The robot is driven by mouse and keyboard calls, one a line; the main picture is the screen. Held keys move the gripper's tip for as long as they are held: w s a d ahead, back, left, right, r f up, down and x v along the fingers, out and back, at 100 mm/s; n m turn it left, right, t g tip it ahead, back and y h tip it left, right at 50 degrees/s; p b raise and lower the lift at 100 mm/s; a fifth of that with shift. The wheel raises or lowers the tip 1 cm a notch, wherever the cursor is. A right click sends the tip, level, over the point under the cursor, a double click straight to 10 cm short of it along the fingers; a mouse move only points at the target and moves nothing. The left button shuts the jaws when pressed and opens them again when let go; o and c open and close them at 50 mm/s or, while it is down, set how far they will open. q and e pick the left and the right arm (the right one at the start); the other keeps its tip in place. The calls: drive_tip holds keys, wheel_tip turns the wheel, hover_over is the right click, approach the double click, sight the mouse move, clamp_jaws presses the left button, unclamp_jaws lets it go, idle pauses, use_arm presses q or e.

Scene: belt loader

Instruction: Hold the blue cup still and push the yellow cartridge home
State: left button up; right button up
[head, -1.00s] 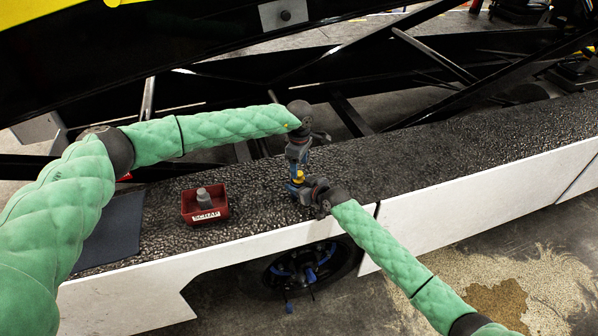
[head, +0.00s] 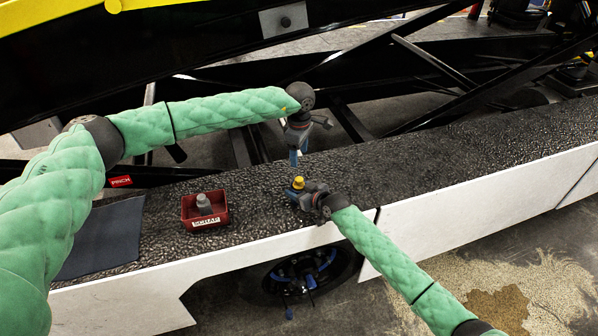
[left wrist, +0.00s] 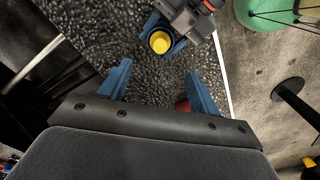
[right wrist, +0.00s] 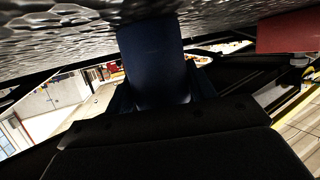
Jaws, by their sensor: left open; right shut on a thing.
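The yellow cartridge (head: 298,182) stands upright in the blue cup, its top showing above the rim. In the left wrist view the cartridge (left wrist: 160,42) shows as a round yellow top inside the blue cup (left wrist: 151,23). My right gripper (head: 300,196) is shut on the blue cup at the ledge; in the right wrist view the dark blue cup wall (right wrist: 152,60) fills the space between the fingers. My left gripper (head: 298,157) is open and empty, pointing down above the cartridge and apart from it. How deep the cartridge sits is hard to tell.
A red bin (head: 205,210) with a grey object (head: 204,203) in it stands on the dark textured ledge (head: 440,165), left of the cup. A dark mat (head: 103,235) lies further left. Black frame bars (head: 420,60) run behind the ledge. The ledge to the right is clear.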

sight(299, 179)
use_arm(q)
drive_tip(key=shift+s+f, duration=0.1)
drive_tip(key=c, duration=0.4)
drive_tip(key=shift+g, duration=0.3)
drive_tip(key=s+f, duration=0.1)
drive_tip(key=f, duration=0.1)
drive_tip(key=s+d+f, duration=0.1)
drive_tip(key=f, duration=0.1)
drive_tip(key=shift+s+d, duration=0.15)
clamp_jaws()
drive_tip(key=w+n, duration=0.1)
drive_tip(key=n, duration=0.1)
drive_tip(key=w+r+n, duration=0.1)
drive_tip(key=n, duration=0.2)
drive_tip(key=shift+r+h, duration=0.2)
drive_tip(key=shift+h, duration=0.1)
drive_tip(key=shift+w+a+r+n, duration=0.2)
drive_tip(key=shift+a+n, duration=0.15)
drive_tip(key=shift+n, duration=0.35)
drive_tip(key=n, duration=0.3)
drive_tip(key=shift+a+f, duration=0.1)
drive_tip(key=shift+a, duration=0.2)
drive_tip(key=shift+f, duration=3)
drive_tip(key=shift+f, duration=0.15)
